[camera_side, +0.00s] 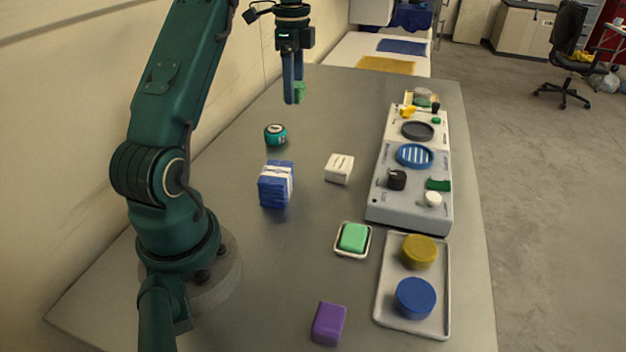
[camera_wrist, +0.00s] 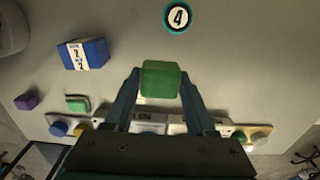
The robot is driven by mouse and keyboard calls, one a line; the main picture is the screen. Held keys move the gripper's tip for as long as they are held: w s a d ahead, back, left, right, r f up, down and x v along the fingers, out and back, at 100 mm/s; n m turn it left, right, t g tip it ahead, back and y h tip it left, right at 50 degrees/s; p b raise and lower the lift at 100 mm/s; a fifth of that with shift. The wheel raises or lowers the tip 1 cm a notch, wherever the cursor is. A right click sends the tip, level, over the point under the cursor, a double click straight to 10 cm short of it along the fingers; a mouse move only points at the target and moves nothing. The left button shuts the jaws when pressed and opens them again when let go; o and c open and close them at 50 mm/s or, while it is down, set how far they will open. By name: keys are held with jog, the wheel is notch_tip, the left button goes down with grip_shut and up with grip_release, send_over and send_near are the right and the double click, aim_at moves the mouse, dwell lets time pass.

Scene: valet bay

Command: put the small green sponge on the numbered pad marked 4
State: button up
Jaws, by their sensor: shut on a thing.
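My gripper (camera_side: 293,98) is shut on a small green sponge (camera_side: 301,91). In the wrist view the sponge (camera_wrist: 160,79) sits between the two fingertips. The gripper points down and holds it above the far part of the table. The pad marked 4 (camera_wrist: 178,17) is a dark round disc with a teal rim and a white centre, at the top of the wrist view, apart from the sponge. In the side view a short teal round piece with a white top label (camera_side: 276,136) stands on the table, below and left of the gripper; its number is too small to read there.
A blue banded block (camera_side: 275,185), a white block (camera_side: 339,168), a green block (camera_side: 353,237) in a small dish and a purple block (camera_side: 328,323) stand nearer. A grey control panel (camera_side: 408,212) and a tray with yellow and blue discs (camera_side: 384,304) line the right.

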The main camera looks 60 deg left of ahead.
send_over(275, 129)
jog(key=f, duration=0.1)
jog(key=shift+f, duration=4.2)
jog(key=shift+f, duration=0.15)
jog(key=o, duration=1.3)
